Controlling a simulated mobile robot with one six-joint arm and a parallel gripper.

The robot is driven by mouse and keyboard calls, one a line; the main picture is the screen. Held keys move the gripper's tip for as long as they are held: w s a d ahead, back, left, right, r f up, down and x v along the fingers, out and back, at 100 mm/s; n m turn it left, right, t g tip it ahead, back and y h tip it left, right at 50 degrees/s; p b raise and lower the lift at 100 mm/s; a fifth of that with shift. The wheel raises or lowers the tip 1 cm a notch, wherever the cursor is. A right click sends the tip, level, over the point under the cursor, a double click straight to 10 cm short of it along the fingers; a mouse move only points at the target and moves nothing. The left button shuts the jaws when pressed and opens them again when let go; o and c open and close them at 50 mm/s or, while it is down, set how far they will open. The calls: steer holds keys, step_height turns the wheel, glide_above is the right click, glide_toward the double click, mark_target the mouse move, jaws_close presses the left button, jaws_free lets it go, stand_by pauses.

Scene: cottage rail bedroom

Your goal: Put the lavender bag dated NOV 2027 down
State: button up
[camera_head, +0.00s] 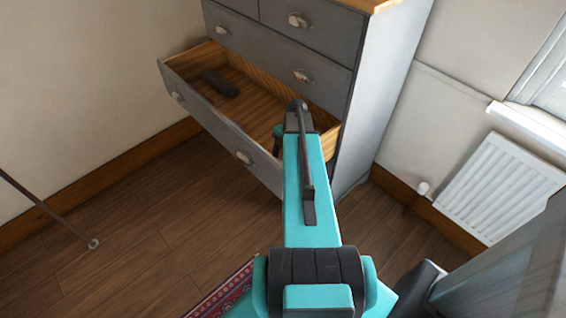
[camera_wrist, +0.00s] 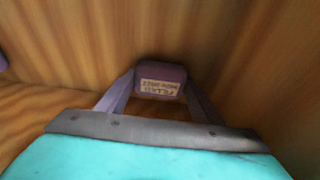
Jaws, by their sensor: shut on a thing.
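The lavender bag (camera_wrist: 161,72) is a small purple bag with a pale label, seen in the wrist view. The label is upside down and blurred; I cannot read its date surely. My gripper (camera_wrist: 160,84) is shut on the bag, one finger on each side. Brown wood grain lies close around it. In the head view my arm reaches over the right part of the open drawer (camera_head: 262,128); the arm hides the fingers and the bag there. I cannot tell whether the bag touches the drawer floor.
A dark object (camera_head: 220,82) lies in the left part of the drawer. A purple thing (camera_wrist: 3,58) shows at the left edge of the wrist view. The grey chest (camera_head: 290,45) stands against the wall, with a radiator (camera_head: 500,187) to its right. Bare drawer floor shows between.

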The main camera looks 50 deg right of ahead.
steer(key=shift+f, duration=0.15)
steer(key=o, duration=1.1)
steer(key=shift+r, duration=0.25)
steer(key=shift+b+v, duration=1.1)
steer(key=shift+v, duration=4.75)
steer(key=shift+r, duration=0.2)
